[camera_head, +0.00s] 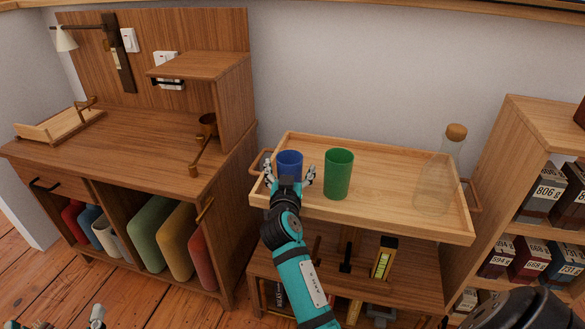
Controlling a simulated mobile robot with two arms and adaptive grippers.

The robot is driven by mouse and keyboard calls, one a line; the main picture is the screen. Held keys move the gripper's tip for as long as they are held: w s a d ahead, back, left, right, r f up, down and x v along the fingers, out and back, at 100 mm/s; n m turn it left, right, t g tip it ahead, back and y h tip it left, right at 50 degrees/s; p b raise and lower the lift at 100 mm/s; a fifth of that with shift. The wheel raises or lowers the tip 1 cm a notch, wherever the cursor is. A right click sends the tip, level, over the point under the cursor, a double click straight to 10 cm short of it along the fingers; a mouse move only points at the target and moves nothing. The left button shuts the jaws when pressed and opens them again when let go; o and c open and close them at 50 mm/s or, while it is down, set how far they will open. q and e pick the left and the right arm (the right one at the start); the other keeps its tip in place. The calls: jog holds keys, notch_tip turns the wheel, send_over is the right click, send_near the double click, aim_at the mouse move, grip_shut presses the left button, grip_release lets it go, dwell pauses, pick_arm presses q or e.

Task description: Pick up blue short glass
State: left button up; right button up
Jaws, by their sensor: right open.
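The short blue glass (289,160) stands upright at the left end of the light wooden tray top (400,204) of a cart. My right gripper (290,174) is open, with one finger to the left of the blue glass and the other to its right. The gripper hides the lower front of the glass; I cannot tell whether the fingers touch it. A taller green glass (338,174) stands just right of the right finger. The tips of my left gripper (68,320) show at the bottom left edge, spread apart with nothing between them.
A clear bottle with a cork (455,133) stands at the right end of the tray, which has a raised rim. A wooden desk (130,140) is at the left and a shelf with boxes (540,130) at the right. The tray between green glass and bottle is clear.

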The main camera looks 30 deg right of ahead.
jog(key=shift+s+a+r, duration=0.2)
jog(key=shift+a+r, duration=0.05)
jog(key=shift+a, duration=0.05)
jog(key=shift+c, duration=0.5)
jog(key=shift+d+f, duration=0.1)
jog(key=c, duration=1.3)
